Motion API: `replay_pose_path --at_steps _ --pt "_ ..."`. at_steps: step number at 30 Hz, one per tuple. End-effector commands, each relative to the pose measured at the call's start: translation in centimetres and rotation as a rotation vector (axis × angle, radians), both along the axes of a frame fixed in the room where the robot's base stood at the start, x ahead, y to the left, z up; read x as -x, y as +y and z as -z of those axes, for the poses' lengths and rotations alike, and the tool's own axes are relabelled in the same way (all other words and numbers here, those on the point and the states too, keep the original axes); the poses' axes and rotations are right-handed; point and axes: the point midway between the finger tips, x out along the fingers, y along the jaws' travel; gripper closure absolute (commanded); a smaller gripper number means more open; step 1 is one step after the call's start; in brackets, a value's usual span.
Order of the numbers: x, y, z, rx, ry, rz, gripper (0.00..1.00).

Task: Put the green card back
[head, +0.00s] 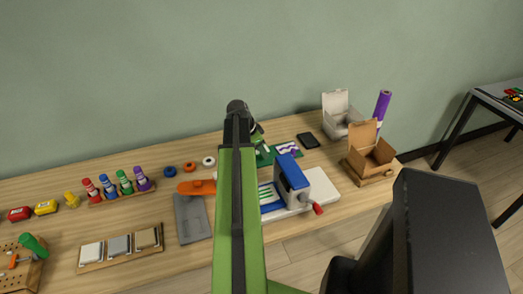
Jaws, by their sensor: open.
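A green flat piece (264,159) lies on the wooden table just right of my arm, partly hidden by it. Beside it lies a card with a purple and white wave on green (288,149). I cannot tell for sure which of them is the green card. My gripper (257,131) is at the far end of my green arm, close above these flat pieces. The arm hides most of it, and its fingertips are hard to make out. I see nothing held in it.
A blue press with a red crank (291,181) stands nearer on a white base. An open cardboard box (371,158), a white box (342,116), a purple roll (382,105) and a black slab (308,140) stand right. Bottles, tape rolls and a grey plate (192,219) lie left.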

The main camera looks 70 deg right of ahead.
Motion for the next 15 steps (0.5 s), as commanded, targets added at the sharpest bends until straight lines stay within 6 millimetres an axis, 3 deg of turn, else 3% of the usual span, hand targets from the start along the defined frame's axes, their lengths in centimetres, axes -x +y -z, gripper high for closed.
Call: replay_pose_path --at_steps 9,15 --pt "-1.6 1.9 -7.1 0.0 0.0 -0.002 0.6" --pt "-2.6 3.0 -10.4 0.001 0.001 0.0 0.6"
